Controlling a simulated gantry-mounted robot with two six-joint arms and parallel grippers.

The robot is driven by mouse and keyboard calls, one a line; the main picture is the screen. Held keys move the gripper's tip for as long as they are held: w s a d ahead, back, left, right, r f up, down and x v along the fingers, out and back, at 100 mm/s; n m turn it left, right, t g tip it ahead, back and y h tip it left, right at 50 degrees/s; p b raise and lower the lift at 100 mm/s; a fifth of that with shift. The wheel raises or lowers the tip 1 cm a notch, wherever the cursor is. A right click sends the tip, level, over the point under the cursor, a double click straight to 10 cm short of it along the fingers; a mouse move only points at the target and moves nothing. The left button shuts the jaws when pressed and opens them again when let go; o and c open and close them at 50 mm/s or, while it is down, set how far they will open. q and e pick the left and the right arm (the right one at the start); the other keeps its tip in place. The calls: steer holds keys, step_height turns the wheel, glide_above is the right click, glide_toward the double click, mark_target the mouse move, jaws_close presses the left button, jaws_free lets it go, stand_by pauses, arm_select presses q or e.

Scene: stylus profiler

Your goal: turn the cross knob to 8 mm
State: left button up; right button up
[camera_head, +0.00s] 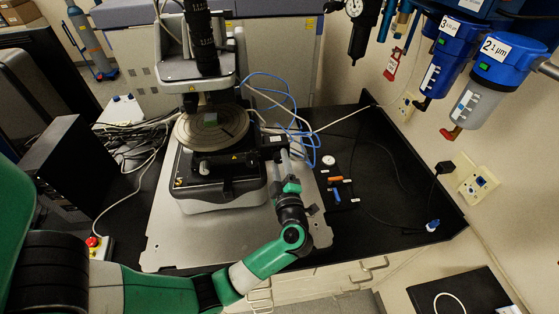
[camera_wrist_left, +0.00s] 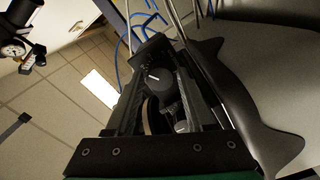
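My left gripper (camera_head: 283,160) reaches up to the right front side of the profiler's stage (camera_head: 215,160) in the head view. In the left wrist view its two dark fingers (camera_wrist_left: 160,75) stand apart, and a dark round knob with a white mark (camera_wrist_left: 155,80) shows between them. A second dark knob with a white line (camera_wrist_left: 182,127) shows lower, nearer the gripper's base. I cannot tell which is the cross knob, nor read any scale. No firm contact between fingers and knob is visible. My right gripper is in neither view.
The profiler's round plate (camera_head: 211,128) carries a small greenish sample (camera_head: 210,119). Blue cables (camera_head: 295,110) hang just behind the gripper. Small tools (camera_head: 337,190) lie to the right on the black bench. The metal base plate (camera_head: 185,240) is bare at front left.

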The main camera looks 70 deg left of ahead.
arm_select(q)
steer(key=shift+o, duration=0.8)
steer(key=shift+d+r, duration=0.1)
steer(key=shift+d, duration=0.15)
steer(key=p+v, duration=0.3)
steer(key=v, duration=0.4)
steer(key=shift+d, duration=0.3)
steer(key=b+v, duration=0.1)
steer(key=v, duration=1)
steer(key=shift+s+d, duration=0.15)
steer(key=shift+d, duration=0.15)
